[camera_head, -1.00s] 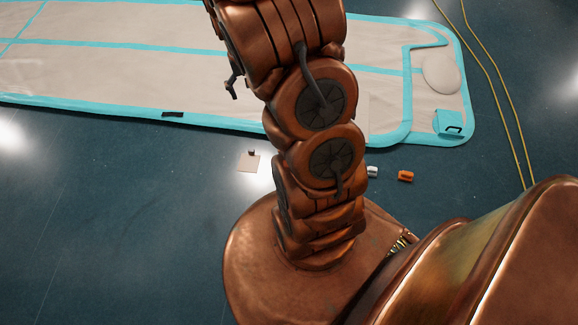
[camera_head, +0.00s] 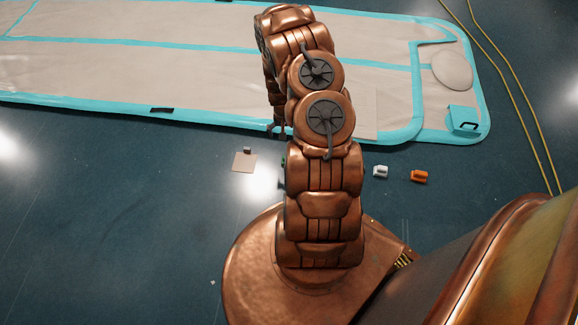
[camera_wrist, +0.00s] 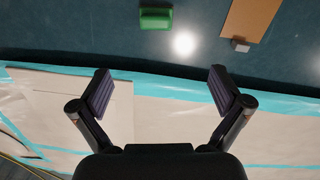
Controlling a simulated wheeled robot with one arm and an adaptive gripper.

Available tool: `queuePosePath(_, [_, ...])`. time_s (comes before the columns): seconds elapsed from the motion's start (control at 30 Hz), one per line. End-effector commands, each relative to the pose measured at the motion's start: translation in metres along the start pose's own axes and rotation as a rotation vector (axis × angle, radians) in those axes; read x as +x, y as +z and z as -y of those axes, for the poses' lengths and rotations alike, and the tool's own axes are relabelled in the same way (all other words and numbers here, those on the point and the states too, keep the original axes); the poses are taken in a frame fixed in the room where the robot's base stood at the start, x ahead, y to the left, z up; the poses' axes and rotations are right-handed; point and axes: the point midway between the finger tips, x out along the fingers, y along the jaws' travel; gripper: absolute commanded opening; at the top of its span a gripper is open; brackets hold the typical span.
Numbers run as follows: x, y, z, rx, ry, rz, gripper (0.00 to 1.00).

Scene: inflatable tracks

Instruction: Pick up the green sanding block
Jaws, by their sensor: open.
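The green sanding block (camera_wrist: 156,18) lies on the dark floor at the top of the wrist view, beyond the mat's edge. In the head view only a green sliver (camera_head: 284,161) shows at the left side of my arm; the arm hides the rest. My gripper (camera_wrist: 164,88) is open and empty, its two dark fingers wide apart over the mat's edge strip. The block lies apart from the fingers, ahead of them and slightly left of the middle between them.
A tan sheet (camera_head: 244,162) with a small block (camera_head: 247,150) at its edge lies left of the green block. A white block (camera_head: 380,172) and an orange block (camera_head: 419,176) lie to the right. The inflatable mat (camera_head: 200,75) spreads behind. Yellow cables (camera_head: 515,95) run at far right.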

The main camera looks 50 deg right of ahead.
Motion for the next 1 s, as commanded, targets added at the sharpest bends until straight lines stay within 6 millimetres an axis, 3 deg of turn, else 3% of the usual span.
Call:
queuePosePath(0.03, [0.031,0.002,-0.003,0.015,-0.007,0.004,1.0])
queuePosePath(0.23, [0.087,0.002,-0.008,0.054,-0.03,-0.007,1.0])
queuePosePath(1.0, [0.158,0.005,-0.01,0.071,-0.039,-0.01,1.0])
